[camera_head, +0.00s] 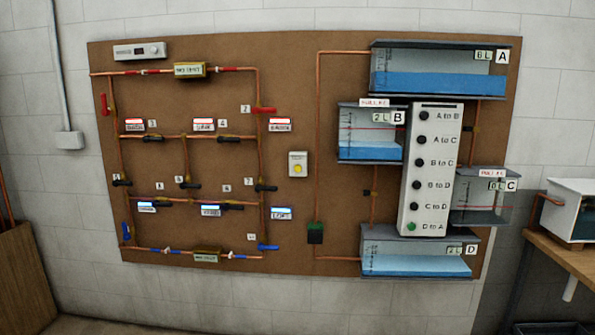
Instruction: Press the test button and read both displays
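A small white box with a round yellow button (297,170) is fixed near the middle of the brown wall board (340,190). A brass-coloured box with a pale label (190,70) sits on the upper copper pipe at the left. A similar box (207,255) sits on the lower pipe. Their text is too small to read. A grey-white unit with a dark window and a knob (140,51) is at the top left. I cannot tell which of these are the two displays. Neither of my grippers is in view.
Red, black and blue valve handles and several small label plates line the left pipes. A wooden bench (560,258) stands at right.

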